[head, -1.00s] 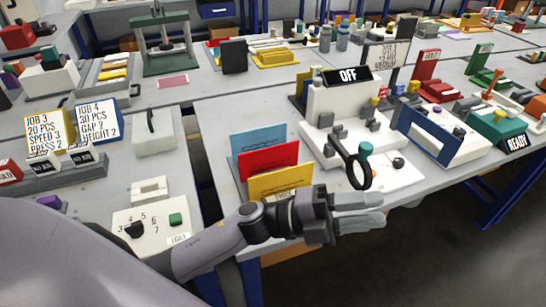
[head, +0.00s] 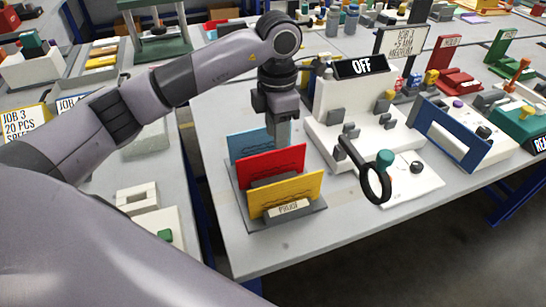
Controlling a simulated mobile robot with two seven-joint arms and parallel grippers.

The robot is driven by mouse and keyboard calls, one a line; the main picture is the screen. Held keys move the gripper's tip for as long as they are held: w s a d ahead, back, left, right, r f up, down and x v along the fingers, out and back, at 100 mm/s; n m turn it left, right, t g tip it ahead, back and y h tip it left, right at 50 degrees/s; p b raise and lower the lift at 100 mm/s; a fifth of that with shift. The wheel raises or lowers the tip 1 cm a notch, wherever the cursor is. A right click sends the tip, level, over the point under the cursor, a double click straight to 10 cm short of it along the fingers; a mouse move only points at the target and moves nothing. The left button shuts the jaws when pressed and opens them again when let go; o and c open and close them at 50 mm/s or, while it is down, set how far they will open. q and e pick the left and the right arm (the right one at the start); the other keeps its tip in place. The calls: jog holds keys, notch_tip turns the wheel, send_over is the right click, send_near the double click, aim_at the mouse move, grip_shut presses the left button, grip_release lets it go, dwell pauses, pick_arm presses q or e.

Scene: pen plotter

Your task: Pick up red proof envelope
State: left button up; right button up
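The red proof envelope (head: 262,168) stands upright in the middle of a grey rack (head: 312,222), between a blue envelope (head: 247,145) behind and a yellow envelope (head: 295,190) in front. A small label on the rack's front reads PROOF. My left gripper (head: 279,142) points down just above and behind the red envelope's top edge, overlapping the right part of the blue envelope in the picture. Its fingers are seen nearly edge-on, so I cannot tell whether they are open or touch anything. My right gripper is not in view.
A white plotter (head: 335,105) with an OFF sign (head: 361,66) stands close right of the rack. A black ring (head: 376,184) sticks out at its front. A blue frame (head: 450,135) stands further right. The table front (head: 300,252) is clear.

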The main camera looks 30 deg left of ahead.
aim_at(272, 152)
pick_arm(q)
jog(key=f, duration=0.2)
jog(key=f+p, duration=0.1)
jog(key=f, duration=0.1)
jog(key=a+f, duration=0.1)
jog(key=f, duration=0.1)
jog(key=shift+s+f, duration=0.1)
jog(key=shift+f, duration=0.3)
grip_shut()
